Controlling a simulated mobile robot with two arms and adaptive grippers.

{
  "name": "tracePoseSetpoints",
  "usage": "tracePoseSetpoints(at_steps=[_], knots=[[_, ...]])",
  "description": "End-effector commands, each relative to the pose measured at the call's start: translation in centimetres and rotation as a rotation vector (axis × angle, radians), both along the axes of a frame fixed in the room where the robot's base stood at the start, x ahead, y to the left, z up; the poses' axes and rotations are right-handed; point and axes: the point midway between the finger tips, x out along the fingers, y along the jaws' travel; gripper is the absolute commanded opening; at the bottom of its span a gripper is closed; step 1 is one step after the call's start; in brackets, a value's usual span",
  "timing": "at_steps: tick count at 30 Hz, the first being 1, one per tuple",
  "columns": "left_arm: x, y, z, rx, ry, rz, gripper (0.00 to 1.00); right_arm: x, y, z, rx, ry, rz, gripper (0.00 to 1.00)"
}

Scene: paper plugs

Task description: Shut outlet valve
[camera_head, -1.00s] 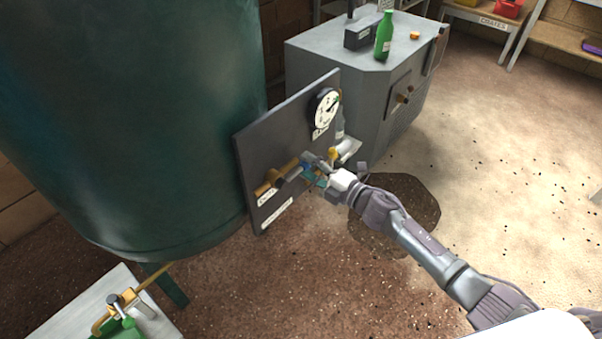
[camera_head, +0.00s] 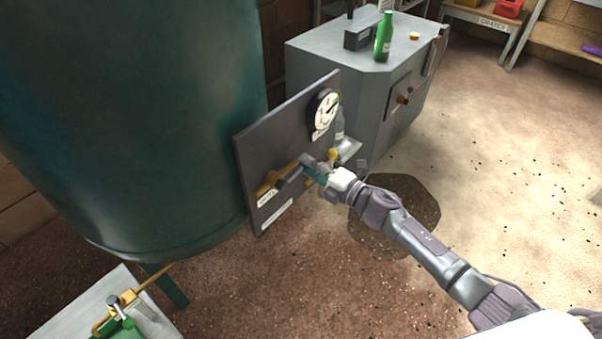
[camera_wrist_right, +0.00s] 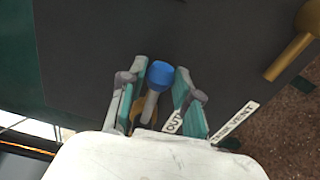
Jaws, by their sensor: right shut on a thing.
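The outlet valve sits on a brass pipe (camera_head: 270,184) on the dark upright panel (camera_head: 290,115), above a white label that seems to read "OUTLET" (camera_head: 267,198). Its lever with a blue end (camera_wrist_right: 160,75) shows in the right wrist view. My right gripper (camera_head: 311,169) is at the panel, shut on this lever; its teal fingers stand on either side of the blue end in the wrist view. The fingers hide much of the valve in the head view. My left gripper is not in view.
A round gauge (camera_head: 323,109) is on the panel's upper right. A large green tank (camera_head: 130,110) stands left of the panel. A grey cabinet (camera_head: 350,80) with a green bottle (camera_head: 384,37) stands behind. Another brass fitting (camera_wrist_right: 290,45) is near. Floor at right is open.

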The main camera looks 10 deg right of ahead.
Motion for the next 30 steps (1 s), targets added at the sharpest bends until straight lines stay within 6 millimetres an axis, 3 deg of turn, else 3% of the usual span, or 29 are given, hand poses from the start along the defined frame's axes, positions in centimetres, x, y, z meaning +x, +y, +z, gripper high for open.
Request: tracePoseSetpoints(at_steps=[7,16,21,30], knots=[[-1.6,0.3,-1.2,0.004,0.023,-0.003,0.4,-0.2,0.2,1.4,-0.124,-0.098,0.002,0.13],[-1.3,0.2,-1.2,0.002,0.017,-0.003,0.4,-0.2,0.2,1.5,-0.133,-0.106,0.002,0.13],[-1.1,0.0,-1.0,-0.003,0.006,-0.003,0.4,-0.4,0.5,2.5,-0.219,-0.173,0.003,0.13],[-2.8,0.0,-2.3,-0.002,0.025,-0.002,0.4,-0.7,0.9,3.6,-0.343,-0.268,0.002,0.13]])
